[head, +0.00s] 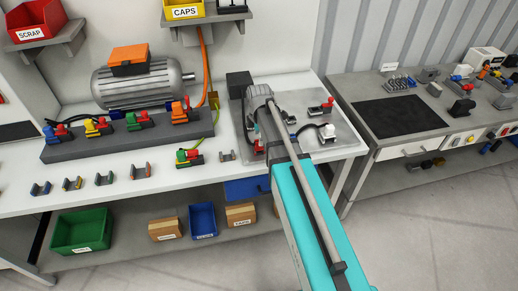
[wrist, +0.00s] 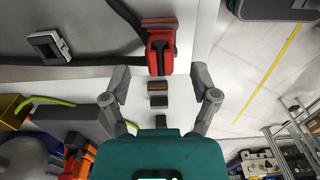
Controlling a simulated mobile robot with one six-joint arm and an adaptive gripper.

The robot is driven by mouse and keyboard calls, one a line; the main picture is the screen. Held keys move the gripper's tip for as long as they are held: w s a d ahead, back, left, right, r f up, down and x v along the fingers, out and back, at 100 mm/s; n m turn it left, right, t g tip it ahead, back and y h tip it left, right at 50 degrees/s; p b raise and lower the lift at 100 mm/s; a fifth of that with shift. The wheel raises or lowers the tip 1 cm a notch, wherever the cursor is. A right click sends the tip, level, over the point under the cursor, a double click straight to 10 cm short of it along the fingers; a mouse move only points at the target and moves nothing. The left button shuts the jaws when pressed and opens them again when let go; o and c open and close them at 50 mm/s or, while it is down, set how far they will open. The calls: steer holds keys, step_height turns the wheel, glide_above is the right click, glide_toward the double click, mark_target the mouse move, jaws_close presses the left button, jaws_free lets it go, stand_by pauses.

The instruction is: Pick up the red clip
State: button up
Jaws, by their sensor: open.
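The red clip (wrist: 159,52) shows in the wrist view at the top middle, with a dark channel down its centre. It lies near the bench edge, just ahead of my gripper (wrist: 162,82). The two grey fingers are spread wide with nothing between them that they touch. In the head view, a small red part (head: 258,147) at the front left of the grey plate appears to be the same clip, partly hidden by my arm. My gripper is largely hidden there behind my arm.
A small brown-grey holder (head: 227,155) sits on the bench left of the plate. Other red-tipped clips (head: 321,107) stand on the plate (head: 300,100). Coloured clips line a dark rail (head: 75,150) before the motor (head: 140,85). The floor drops away beyond the bench edge.

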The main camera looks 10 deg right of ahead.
steer(key=shift+f+b, duration=0.95)
steer(key=shift+f, duration=0.25)
jaws_close()
